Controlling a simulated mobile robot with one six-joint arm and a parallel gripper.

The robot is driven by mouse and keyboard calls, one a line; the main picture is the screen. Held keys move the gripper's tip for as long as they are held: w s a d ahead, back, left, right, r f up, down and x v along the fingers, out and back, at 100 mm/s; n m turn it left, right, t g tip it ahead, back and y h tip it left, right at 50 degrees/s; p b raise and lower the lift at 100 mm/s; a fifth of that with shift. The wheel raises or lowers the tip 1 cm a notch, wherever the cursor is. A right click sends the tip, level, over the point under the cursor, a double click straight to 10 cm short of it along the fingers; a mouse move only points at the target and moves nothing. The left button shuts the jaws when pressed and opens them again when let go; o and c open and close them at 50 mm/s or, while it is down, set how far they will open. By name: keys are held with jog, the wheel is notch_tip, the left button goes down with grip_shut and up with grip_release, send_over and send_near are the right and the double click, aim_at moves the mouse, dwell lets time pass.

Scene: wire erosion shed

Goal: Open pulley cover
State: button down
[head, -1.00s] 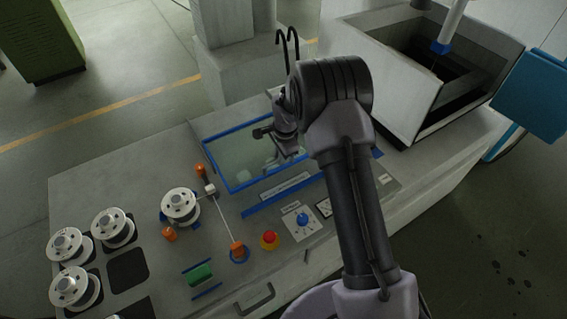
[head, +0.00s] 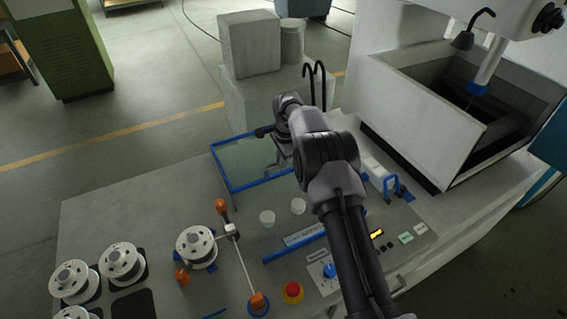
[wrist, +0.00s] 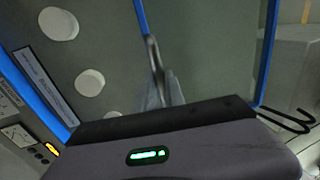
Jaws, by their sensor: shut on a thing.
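The pulley cover (head: 213,163) is a clear panel in a blue frame. In the head view it stands tilted up from the machine top, its far side toward the pale blocks. In the wrist view its clear panel (wrist: 215,45) fills the right half. My gripper (head: 282,160) is at the cover's right part, partly hidden by my wrist. In the wrist view my gripper (wrist: 155,60) is shut at the cover's blue edge (wrist: 141,15). White round pulleys (head: 267,217) show uncovered in front of the cover; they also show in the wrist view (wrist: 90,83).
Wire spools (head: 196,246) and a red stop button (head: 292,291) are at the front left. An open tank (head: 440,120) stands right of my arm. Black hooks (head: 314,75) rise behind my wrist, near pale blocks (head: 249,43).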

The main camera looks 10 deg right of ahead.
jog(key=shift+w+r, duration=0.1)
jog(key=c, duration=1.7)
grip_release()
jog(key=o, duration=0.3)
jog(key=shift+w+a, duration=0.1)
jog(key=shift+w, duration=0.05)
jog(key=s+d+r+p, duration=0.1)
jog(key=s+r, duration=0.2)
jog(key=r, duration=1.4)
jog(key=shift+s+p, duration=0.2)
jog(key=shift+p, duration=0.1)
